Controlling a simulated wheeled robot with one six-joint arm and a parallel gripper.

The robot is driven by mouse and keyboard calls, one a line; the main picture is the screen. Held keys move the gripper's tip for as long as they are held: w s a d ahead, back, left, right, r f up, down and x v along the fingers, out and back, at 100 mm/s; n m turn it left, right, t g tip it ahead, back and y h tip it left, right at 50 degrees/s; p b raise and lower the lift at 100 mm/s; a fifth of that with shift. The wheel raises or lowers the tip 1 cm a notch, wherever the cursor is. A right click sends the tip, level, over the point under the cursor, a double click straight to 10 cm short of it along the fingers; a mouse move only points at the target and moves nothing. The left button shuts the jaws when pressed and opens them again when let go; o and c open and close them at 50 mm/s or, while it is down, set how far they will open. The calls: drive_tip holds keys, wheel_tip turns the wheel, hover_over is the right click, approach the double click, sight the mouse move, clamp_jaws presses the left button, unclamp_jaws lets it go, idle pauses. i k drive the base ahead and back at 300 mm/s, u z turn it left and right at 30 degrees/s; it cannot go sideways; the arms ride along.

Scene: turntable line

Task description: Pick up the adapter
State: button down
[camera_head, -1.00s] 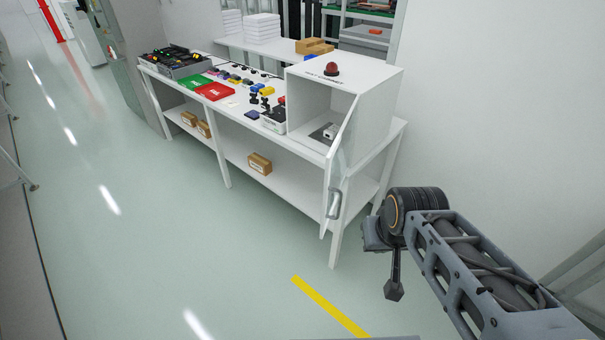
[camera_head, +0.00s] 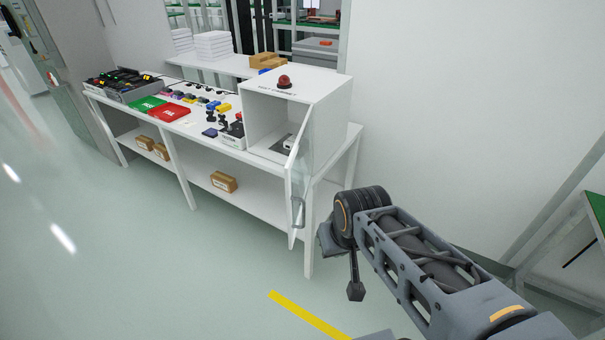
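I cannot tell which item is the adapter; the small parts are too tiny to name surely. Several small coloured parts, among them yellow and blue ones (camera_head: 222,107), lie on the white workbench (camera_head: 190,129). A small grey and white device (camera_head: 287,143) sits inside the white test cabinet (camera_head: 322,98), whose clear door (camera_head: 299,190) stands open. My gripper (camera_head: 355,291) hangs at the end of my arm, in front of the bench's right end and apart from everything. It is small and dark, and its fingers cannot be made out.
A green tray (camera_head: 147,104) and a red tray (camera_head: 169,113) lie on the bench left of the parts. A dark bin (camera_head: 126,92) stands at the far left end. The open door juts out near my arm. The floor in front is clear, with a yellow line (camera_head: 308,315).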

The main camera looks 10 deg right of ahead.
sight(289, 144)
drive_tip(key=u, duration=0.5)
drive_tip(key=k, duration=1.2)
drive_tip(key=u, duration=1.05)
drive_tip(key=i, duration=2.2)
drive_tip(key=z, duration=1.65)
drive_tip(key=i, duration=0.55)
drive_tip(key=z, duration=0.4)
